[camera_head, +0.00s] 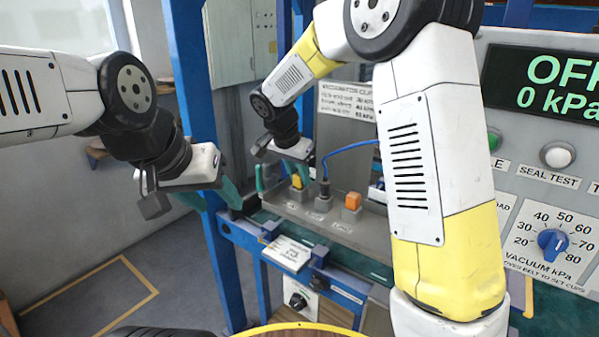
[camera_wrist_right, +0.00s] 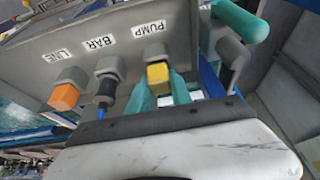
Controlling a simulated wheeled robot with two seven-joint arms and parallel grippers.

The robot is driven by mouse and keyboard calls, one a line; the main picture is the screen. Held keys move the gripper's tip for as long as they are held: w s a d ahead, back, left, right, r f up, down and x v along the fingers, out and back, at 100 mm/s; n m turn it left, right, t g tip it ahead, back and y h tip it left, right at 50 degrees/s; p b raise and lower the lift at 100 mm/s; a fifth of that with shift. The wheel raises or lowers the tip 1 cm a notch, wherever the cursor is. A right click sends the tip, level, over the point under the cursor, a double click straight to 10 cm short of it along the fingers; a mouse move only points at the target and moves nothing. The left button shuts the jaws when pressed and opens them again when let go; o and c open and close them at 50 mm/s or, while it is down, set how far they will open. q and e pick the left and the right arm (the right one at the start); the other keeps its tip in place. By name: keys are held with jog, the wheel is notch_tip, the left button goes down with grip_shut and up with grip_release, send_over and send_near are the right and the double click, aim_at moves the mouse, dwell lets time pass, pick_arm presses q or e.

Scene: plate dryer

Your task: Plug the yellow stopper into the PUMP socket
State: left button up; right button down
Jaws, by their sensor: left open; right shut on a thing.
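The yellow stopper (camera_wrist_right: 158,74) is at the PUMP socket, the one beside the PUMP label (camera_wrist_right: 151,27) in the right wrist view. It also shows in the head view (camera_head: 297,182). My right gripper (camera_wrist_right: 160,86) is shut on it, with a teal finger on each side. The stopper lines up with the grey socket collar (camera_wrist_right: 157,54); how deep it sits is hidden. My left gripper (camera_head: 226,190) is open and empty, left of the socket box, near the blue post.
An orange stopper (camera_head: 352,200) sits at LINE and a blue-cabled plug (camera_head: 324,187) at BAR, close beside PUMP. A teal-ended handle (camera_wrist_right: 240,20) stands near the box's end. The control panel (camera_head: 510,208) is at right; its display (camera_head: 555,82) reads OFF, 0 kPa.

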jog(key=c, duration=1.1)
grip_release()
jog(key=shift+r, duration=0.1)
jog(key=v, duration=0.7)
jog(key=shift+r, duration=0.3)
jog(key=shift+s, duration=0.1)
